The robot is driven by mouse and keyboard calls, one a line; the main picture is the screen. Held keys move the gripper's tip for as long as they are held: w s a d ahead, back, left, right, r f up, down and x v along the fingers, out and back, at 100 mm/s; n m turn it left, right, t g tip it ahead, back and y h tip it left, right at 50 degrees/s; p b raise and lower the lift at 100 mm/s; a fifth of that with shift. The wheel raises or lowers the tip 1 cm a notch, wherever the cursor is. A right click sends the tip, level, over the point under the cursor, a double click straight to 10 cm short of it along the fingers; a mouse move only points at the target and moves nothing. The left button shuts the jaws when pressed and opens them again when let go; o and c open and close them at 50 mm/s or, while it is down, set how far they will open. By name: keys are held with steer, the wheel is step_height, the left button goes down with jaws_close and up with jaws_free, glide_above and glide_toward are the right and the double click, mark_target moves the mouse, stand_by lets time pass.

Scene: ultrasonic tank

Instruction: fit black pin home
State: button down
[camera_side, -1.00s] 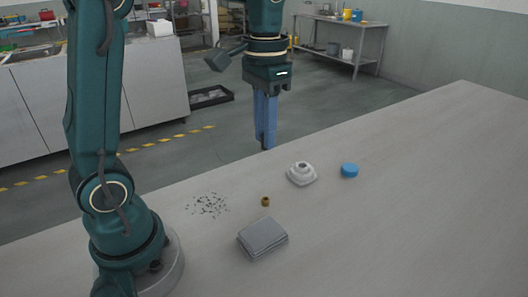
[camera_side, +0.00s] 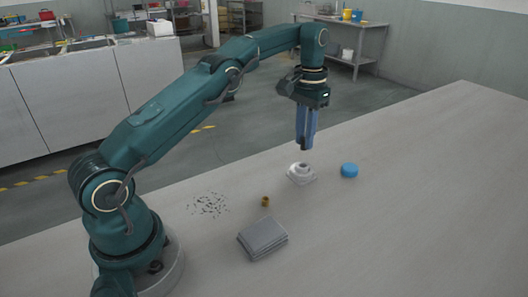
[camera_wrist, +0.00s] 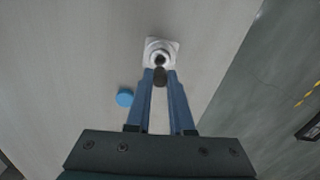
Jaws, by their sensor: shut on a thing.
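My gripper (camera_side: 305,146) has blue fingers and is above the white holder (camera_side: 302,175), which stands on the table with a round raised collar and a dark hole. In the wrist view my gripper (camera_wrist: 160,76) is shut on the black pin (camera_wrist: 160,77), whose dark round end shows between the fingertips. The white holder (camera_wrist: 173,46) shows just beyond the pin in that view, with its hole near the pin's end. In the side view the pin is mostly hidden by the fingers, and a gap seems to separate the fingertips from the holder.
A blue round cap (camera_side: 349,170) lies right of the holder. A small brass bushing (camera_side: 265,201) and a stack of grey plates (camera_side: 262,238) are nearer the camera. Dark bits (camera_side: 209,205) are scattered at the left. The right side of the table (camera_side: 440,190) is clear.

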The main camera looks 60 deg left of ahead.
mark_target(303, 149)
steer(key=shift+f, duration=2.05)
steer(key=shift+f, duration=0.85)
steer(key=c, duration=0.7)
jaws_free()
steer(key=shift+w+r, duration=0.1)
steer(key=shift+r, duration=2.55)
